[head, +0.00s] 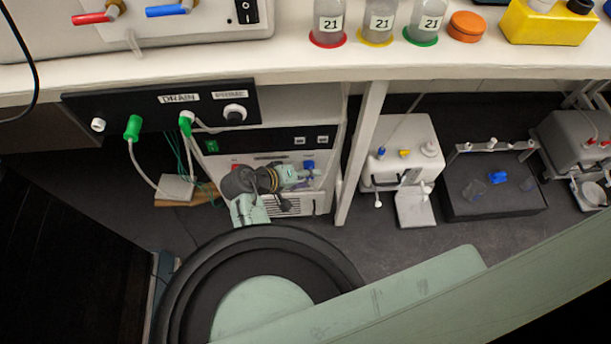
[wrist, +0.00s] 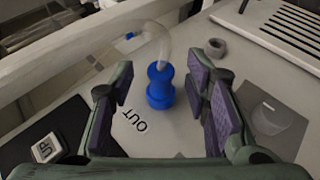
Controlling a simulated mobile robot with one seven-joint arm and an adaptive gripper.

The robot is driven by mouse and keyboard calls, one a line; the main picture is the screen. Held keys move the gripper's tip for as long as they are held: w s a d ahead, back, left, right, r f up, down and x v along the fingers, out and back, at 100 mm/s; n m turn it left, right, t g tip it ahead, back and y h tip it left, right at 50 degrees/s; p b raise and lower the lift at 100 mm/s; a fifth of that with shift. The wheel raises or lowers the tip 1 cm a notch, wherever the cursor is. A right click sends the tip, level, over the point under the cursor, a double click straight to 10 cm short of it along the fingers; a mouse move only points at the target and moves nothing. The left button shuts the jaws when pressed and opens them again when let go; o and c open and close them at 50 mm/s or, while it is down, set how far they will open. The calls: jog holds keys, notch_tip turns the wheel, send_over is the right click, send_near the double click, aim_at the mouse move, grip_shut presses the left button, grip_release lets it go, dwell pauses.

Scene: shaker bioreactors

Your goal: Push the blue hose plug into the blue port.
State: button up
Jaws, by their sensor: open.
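A blue hose plug (wrist: 160,84) with a clear hose (wrist: 152,38) arching from its top stands at the white panel beside the word OUT. My gripper (wrist: 163,108) is open, with its two purple-padded fingers on either side of the plug and a gap to each. The blue port is hidden beneath the plug, and I cannot tell how deep the plug sits. In the head view, my gripper (head: 296,178) is at the front of the white lower unit, and a small blue part (head: 308,165) shows just beyond it.
A grey ring (wrist: 215,47) and a vent grille lie on the panel to the right, and an UP button (wrist: 46,148) at lower left. In the head view, the black DRAIN panel (head: 160,114) with green plugs overhangs on the left, and a white shelf post (head: 361,150) stands close right.

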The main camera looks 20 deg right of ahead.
jog(key=v, duration=1.2)
